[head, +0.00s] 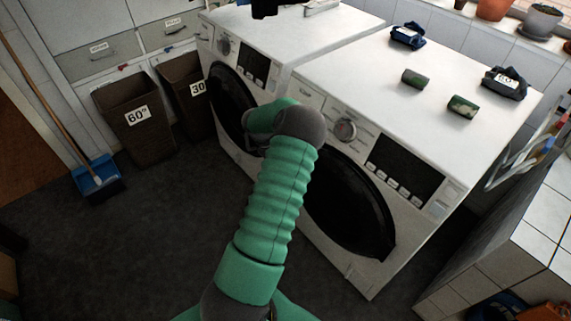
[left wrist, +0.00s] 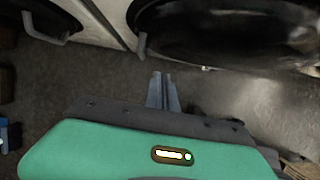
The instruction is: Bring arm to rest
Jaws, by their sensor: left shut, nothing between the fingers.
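One of my green arms (head: 270,200) rises from the bottom middle of the head view, bent at a grey joint in front of the two washing machines. No gripper fingers show in the head view. In the left wrist view my left gripper (left wrist: 162,92) has its fingers together and empty, over the dark floor (left wrist: 85,80). The round dark doors of the machines are at the top of that view, apart from the fingers. My right gripper is not in view.
The right washing machine (head: 440,85) carries green sponge-like blocks and dark bundles. The left washing machine (head: 290,35) stands beside it. Brown bins (head: 140,120) and a blue dustpan (head: 97,175) stand at left. A tiled counter (head: 500,260) is at right. Floor at lower left is clear.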

